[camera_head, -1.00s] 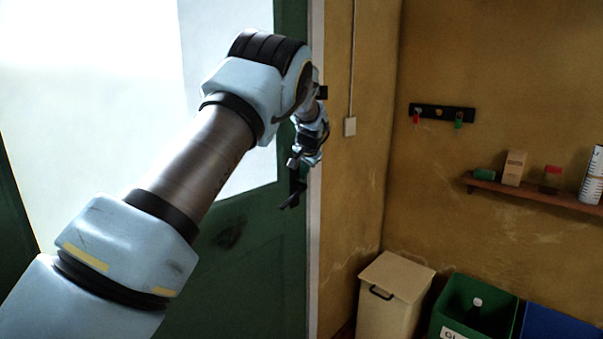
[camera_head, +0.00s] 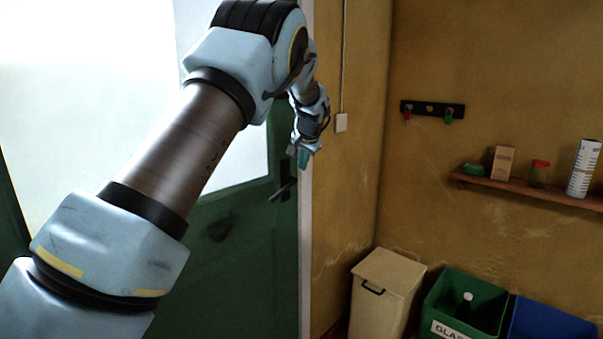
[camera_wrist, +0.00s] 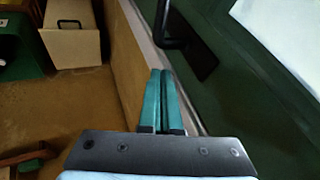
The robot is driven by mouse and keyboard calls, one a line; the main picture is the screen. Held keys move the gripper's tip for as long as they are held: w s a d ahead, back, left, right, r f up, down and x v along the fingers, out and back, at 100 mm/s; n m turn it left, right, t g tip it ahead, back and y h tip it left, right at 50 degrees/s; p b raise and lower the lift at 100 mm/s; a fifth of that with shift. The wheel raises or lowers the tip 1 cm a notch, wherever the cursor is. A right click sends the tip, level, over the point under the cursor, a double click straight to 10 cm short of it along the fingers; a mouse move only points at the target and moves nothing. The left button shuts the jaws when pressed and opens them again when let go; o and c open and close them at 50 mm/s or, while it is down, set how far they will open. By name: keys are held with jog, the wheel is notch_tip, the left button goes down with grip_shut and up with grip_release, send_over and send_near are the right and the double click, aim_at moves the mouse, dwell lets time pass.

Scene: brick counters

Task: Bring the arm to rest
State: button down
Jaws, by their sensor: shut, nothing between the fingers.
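My arm reaches up across the left of the head view, bent at the elbow near the top. My gripper (camera_head: 304,158) hangs pointing down, in front of the green door's edge and close above the black door handle (camera_head: 284,189). In the wrist view its two teal fingers (camera_wrist: 162,75) lie together, shut and empty. The handle also shows in the wrist view (camera_wrist: 165,35), just beyond and beside the fingertips. They look apart from it, though the exact gap is hard to judge.
The green door (camera_head: 235,270) has a bright glass pane. A beige lidded bin (camera_head: 380,305), a green crate (camera_head: 440,305) and a blue crate (camera_head: 535,325) stand on the floor at right. A wooden shelf (camera_head: 530,188) with small items and a key rack (camera_head: 432,108) are on the wall.

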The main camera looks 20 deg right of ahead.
jog(key=d+b+v, duration=0.1)
jog(key=b+v, duration=0.1)
jog(key=v, duration=0.4)
jog(key=s+a+f+n+g+y, duration=0.1)
jog(key=s+a+f+n, duration=0.15)
jog(key=a, duration=1.05)
jog(key=s+a+f+n+g, duration=0.15)
jog(key=a+f, duration=0.25)
jog(key=a, duration=0.9)
jog(key=s+a+f+n+g, duration=0.1)
jog(key=s+a+f+n, duration=0.2)
jog(key=s+a, duration=0.6)
jog(key=s+a+f+n+g, duration=0.2)
jog(key=s+a+f, duration=0.3)
jog(key=s+a, duration=0.5)
jog(key=shift+s+a+f+n+y, duration=0.3)
jog(key=shift+s+n, duration=0.6)
jog(key=shift+s, duration=0.2)
